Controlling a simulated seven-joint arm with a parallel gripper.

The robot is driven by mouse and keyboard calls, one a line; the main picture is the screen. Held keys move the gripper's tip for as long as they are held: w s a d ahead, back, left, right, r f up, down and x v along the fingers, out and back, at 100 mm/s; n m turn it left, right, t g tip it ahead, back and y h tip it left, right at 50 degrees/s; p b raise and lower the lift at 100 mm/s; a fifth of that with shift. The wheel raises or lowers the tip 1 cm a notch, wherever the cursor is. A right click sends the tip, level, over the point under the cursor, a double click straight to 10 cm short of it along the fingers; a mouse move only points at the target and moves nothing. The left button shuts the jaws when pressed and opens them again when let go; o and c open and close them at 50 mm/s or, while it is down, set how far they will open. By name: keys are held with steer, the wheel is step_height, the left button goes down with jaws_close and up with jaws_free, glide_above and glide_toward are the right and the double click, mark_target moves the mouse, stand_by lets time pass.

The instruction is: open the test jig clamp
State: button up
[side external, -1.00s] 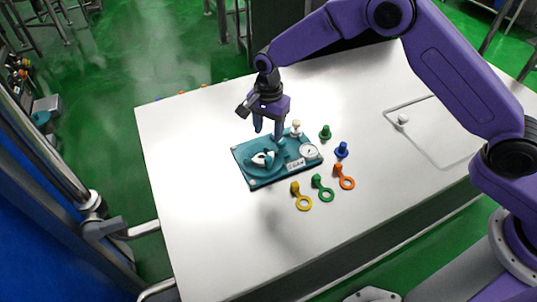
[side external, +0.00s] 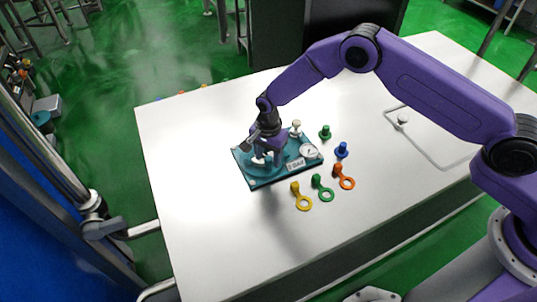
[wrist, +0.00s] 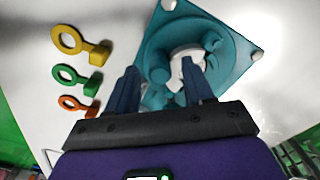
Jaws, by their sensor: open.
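The teal test jig (side external: 258,181) lies on the white table, with a white round gauge (side external: 310,151) and a white knob (side external: 296,128) on its far right part. Its clamp is mostly hidden behind my gripper in the side view. In the wrist view the jig (wrist: 237,62) shows a round teal seat with a white part (wrist: 186,54) and a teal knobbed piece (wrist: 211,41), which may belong to the clamp. My gripper (wrist: 160,80) is open and low over the jig, its fingers either side of the teal parts. I cannot tell whether they touch.
Yellow (side external: 302,197), green (side external: 322,189) and orange (side external: 344,178) ring-handled pieces lie in front of the jig. Green (side external: 325,132) and blue (side external: 342,150) knobbed pieces stand to its right. A white knob (side external: 402,120) stands inside a grey outline.

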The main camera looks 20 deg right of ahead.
jaws_close()
steer(key=shift+s, duration=0.1)
steer(key=a+m, duration=0.1)
steer(key=s+a+m, duration=0.1)
steer(key=m, duration=0.1)
steer(key=shift+s+m, duration=0.1)
steer(key=shift+m, duration=0.2)
steer(key=a+m, duration=0.1)
steer(key=m, duration=0.1)
steer(key=a+m, duration=0.1)
steer(key=m, duration=0.1)
steer(key=shift+s+a, duration=0.25)
steer(key=shift+s, duration=0.15)
steer(key=a+m, duration=0.1)
steer(key=m, duration=0.1)
steer(key=a+m, duration=0.1)
steer(key=m, duration=0.2)
steer(key=shift+w+a, duration=0.15)
steer(key=shift+a, duration=0.25)
steer(key=shift+w+a+m, duration=0.25)
steer(key=shift+a+m, duration=0.25)
steer(key=shift+m, duration=0.45)
steer(key=shift+w+a+m, duration=0.25)
steer(key=shift+a+m, duration=0.25)
steer(key=shift+m, duration=0.45)
